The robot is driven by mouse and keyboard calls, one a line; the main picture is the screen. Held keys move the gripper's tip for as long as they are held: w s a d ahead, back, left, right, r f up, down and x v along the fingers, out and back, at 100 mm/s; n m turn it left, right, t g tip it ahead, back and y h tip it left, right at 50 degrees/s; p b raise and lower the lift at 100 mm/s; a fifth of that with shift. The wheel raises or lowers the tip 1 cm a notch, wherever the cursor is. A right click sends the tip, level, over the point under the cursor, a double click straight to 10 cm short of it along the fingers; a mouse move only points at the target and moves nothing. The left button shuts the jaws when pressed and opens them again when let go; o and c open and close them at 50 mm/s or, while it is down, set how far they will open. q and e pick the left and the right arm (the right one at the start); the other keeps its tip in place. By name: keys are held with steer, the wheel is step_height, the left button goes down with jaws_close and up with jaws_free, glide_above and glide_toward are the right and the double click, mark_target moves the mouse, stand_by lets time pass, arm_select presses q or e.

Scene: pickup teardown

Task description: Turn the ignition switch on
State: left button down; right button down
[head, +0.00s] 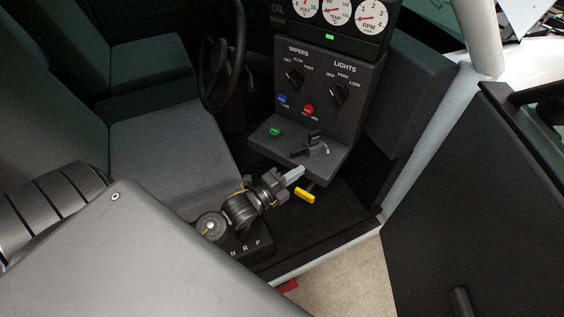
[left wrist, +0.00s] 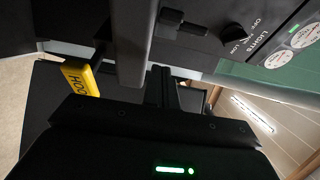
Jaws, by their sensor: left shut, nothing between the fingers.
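The lower ledge of the dark dashboard panel carries a black lever-like switch (head: 313,140) with small metal parts beside it. It looks like the ignition switch, but I cannot read a label there or tell its position. My left gripper (head: 297,173) is shut and empty, its pale fingers just below the ledge's front edge and apart from the switch. In the left wrist view the grey fingers (left wrist: 134,45) reach up beside a black T-shaped part (left wrist: 180,22), perhaps the same switch. My right gripper is not in view.
A yellow hood handle (head: 304,194) sits just below my left fingertips. A green button (head: 274,132) is on the ledge, with wiper (head: 294,77) and lights (head: 338,94) knobs above. A steering wheel (head: 222,62) is left; an open door (head: 470,210) is right.

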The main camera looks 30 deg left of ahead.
mark_target(291, 161)
arm_select(q)
steer(key=shift+w+a+b, duration=0.3)
steer(key=shift+w+a, duration=0.65)
steer(key=shift+w, duration=0.3)
steer(key=shift+w+a, duration=0.3)
steer(key=shift+a, duration=0.35)
steer(key=shift+f+m+h+b, duration=0.1)
steer(key=shift+m+h+b, duration=0.3)
steer(key=shift+h+b, duration=0.15)
steer(key=shift+w+a+m+g+h+b, duration=0.1)
steer(key=shift+a+m+g+h+b, duration=0.1)
steer(key=shift+m+g+h+b, duration=0.25)
